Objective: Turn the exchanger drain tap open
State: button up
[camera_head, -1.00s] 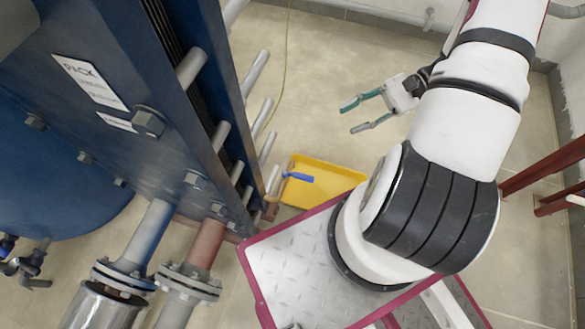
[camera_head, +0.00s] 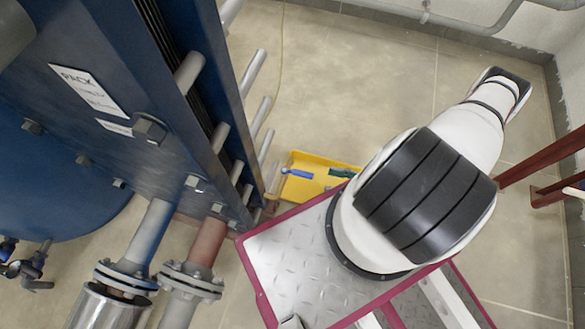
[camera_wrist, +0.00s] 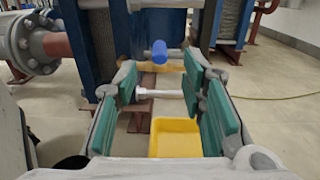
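The drain tap's blue handle (camera_head: 298,174) shows in the head view beside the lower edge of the blue exchanger (camera_head: 150,110), above a yellow tray. In the wrist view the blue handle (camera_wrist: 159,52) appears end-on, ahead of my fingers and near the middle between them. My gripper (camera_wrist: 159,82) is open, its teal pads wide apart, with nothing held. In the head view only a teal fingertip (camera_head: 343,172) shows, a short way right of the handle; my arm hides the rest. The tap's body is hard to make out.
The yellow tray (camera_head: 300,190) lies on the floor under the tap; it also shows in the wrist view (camera_wrist: 178,140). Flanged pipes (camera_head: 190,283) stand at the lower left. Steel rods (camera_head: 255,72) stick out along the exchanger. A red frame (camera_head: 545,172) stands at right.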

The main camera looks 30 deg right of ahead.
aim_at(293, 171)
jog(key=b+x, duration=0.3)
jog(key=x, duration=1)
jog(key=shift+c, duration=0.4)
grip_shut()
